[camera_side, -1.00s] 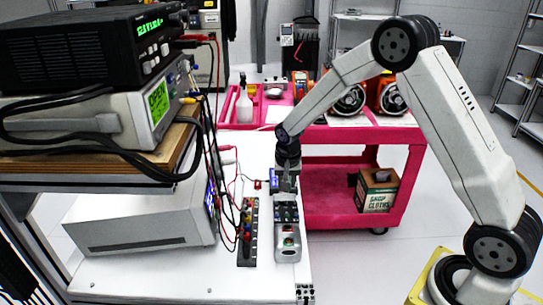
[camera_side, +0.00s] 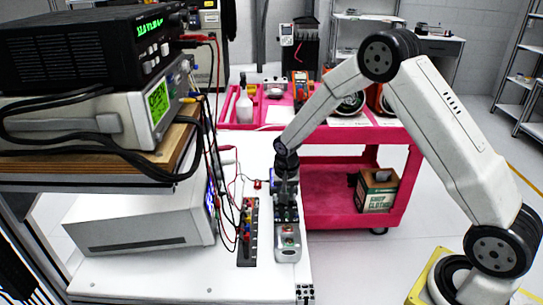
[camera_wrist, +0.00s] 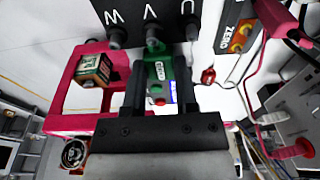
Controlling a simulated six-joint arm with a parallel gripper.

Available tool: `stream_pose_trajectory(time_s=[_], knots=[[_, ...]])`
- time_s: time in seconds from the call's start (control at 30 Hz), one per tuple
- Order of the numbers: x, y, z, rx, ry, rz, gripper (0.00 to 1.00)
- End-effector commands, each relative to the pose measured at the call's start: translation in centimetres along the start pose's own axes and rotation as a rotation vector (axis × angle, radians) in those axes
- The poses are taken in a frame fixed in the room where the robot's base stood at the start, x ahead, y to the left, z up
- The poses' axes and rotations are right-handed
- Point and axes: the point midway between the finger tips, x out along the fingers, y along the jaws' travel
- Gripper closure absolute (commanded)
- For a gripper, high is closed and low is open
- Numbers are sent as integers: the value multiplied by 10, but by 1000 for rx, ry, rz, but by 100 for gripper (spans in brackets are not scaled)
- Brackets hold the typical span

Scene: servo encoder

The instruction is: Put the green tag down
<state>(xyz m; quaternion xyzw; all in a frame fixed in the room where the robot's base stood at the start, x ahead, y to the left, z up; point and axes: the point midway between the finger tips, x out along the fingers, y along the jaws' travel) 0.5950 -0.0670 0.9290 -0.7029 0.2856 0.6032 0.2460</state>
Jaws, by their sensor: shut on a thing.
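My gripper (camera_side: 286,187) is low over the far end of a silver servo unit (camera_side: 288,250) on the white bench. In the wrist view my gripper (camera_wrist: 160,78) has its two black fingers on either side of the green tag (camera_wrist: 157,68), which has a small white label. The jaws are shut on the tag. The block with white letters W, V and U (camera_wrist: 153,20) is just beyond the fingertips. The tag cannot be made out in the side view, and whether it touches anything below is not clear.
A black terminal strip (camera_side: 247,232) with coloured plugs and cables lies left of the servo unit. Stacked instruments (camera_side: 85,110) fill the left. The bench front (camera_side: 190,288) is clear. A pink cart (camera_side: 335,190) stands behind on the right.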

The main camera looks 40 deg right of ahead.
Motion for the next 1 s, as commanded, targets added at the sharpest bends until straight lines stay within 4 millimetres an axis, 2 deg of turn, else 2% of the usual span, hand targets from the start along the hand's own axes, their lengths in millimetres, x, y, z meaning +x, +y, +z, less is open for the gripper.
stream_pose_trajectory(time_s=[0.03,0.07,0.1,0.17,0.67,0.87,1.0], knots=[[1,0,0,0,0,0,100],[1,0,0,0,0,0,57],[1,0,0,0,0,0,45],[1,0,0,0,0,0,29],[-5,0,-1,0,2,-1,29],[-20,0,-1,1,2,-1,29],[-37,0,-1,0,2,-2,29]])
